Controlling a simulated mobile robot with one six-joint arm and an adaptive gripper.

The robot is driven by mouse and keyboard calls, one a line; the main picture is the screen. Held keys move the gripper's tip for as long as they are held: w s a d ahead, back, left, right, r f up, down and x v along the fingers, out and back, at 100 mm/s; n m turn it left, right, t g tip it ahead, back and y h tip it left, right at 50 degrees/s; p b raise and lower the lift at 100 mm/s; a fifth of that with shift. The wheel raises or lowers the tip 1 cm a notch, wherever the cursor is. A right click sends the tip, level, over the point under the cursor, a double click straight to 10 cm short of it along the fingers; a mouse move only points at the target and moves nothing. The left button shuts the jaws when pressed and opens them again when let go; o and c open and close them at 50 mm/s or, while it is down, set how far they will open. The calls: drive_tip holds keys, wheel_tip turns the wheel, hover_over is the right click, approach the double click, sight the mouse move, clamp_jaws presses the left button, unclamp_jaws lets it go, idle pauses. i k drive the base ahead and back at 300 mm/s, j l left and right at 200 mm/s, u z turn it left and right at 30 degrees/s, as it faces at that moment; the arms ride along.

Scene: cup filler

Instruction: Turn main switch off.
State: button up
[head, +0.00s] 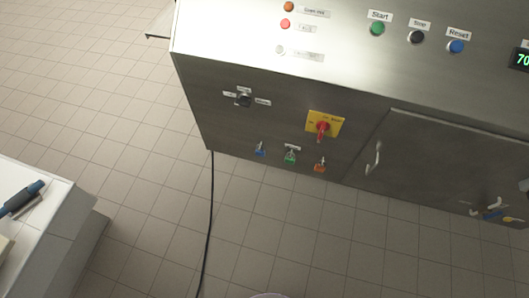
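The main switch (322,129) is a red rotary handle on a yellow plate (337,124). It sits on the front face of a grey metal cabinet (280,131), right of the middle of the head view. The handle points downward, slightly to the left. The lettering on the plate is too small to read. My gripper is not in view, and nothing touches the switch.
A small black selector switch (243,99) is left of the main switch. Blue, green and orange-red fittings line the cabinet's lower edge. A door handle (374,158) juts out at right. A white table (40,225) stands at lower left. Tiled floor between is clear except a black cable (211,220).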

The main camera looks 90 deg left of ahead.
sight(322, 126)
drive_tip(key=u, duration=2.75)
